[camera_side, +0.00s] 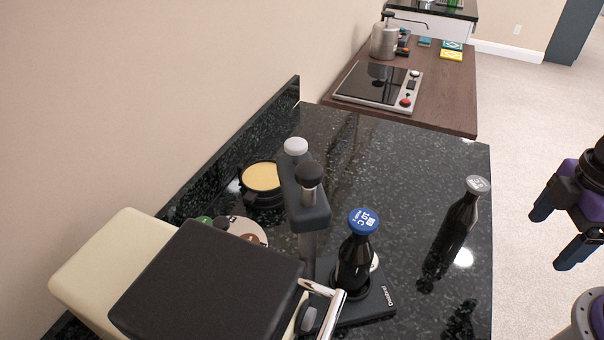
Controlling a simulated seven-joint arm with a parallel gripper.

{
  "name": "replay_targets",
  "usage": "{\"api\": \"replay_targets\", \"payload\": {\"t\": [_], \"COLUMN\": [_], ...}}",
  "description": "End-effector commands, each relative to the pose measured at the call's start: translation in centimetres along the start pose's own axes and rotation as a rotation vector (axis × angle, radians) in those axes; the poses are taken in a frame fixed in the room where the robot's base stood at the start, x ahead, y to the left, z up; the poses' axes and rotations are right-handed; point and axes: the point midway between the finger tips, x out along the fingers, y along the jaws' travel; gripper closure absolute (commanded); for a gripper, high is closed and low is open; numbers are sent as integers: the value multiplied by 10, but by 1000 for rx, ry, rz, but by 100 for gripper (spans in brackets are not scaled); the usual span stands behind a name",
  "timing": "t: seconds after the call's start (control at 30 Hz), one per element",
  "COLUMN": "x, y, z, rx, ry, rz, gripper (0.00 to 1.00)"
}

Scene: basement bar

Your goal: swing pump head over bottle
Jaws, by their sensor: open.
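A dark bottle (354,262) with a blue cap marked "10 C" stands upright on a black base plate (377,304) on the speckled counter. A grey pump head (305,198) on a metal post is left of the bottle, with a dark knob and a light knob on top; its arm points roughly along the counter and is not above the bottle cap. My gripper (563,239) is at the right edge, open and empty, beyond the counter's right side and well apart from the bottle and pump head.
A second dark bottle (460,220) with a grey cap stands to the right. A cream-and-black box (205,285) fills the front left. A round yellow-topped container (261,178) sits near the wall. A cooktop (379,86) lies on the wooden counter behind.

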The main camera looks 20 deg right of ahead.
Motion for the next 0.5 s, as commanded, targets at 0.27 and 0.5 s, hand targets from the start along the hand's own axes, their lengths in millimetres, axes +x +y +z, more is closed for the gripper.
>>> {"api": "replay_targets", "payload": {"t": [0.27,0.5], "x": [-38,-108], "y": [0,0], "z": [-3,-5], "rx": [0,-1], "ry": [13,8], "rz": [0,0], "gripper": [43,43]}}
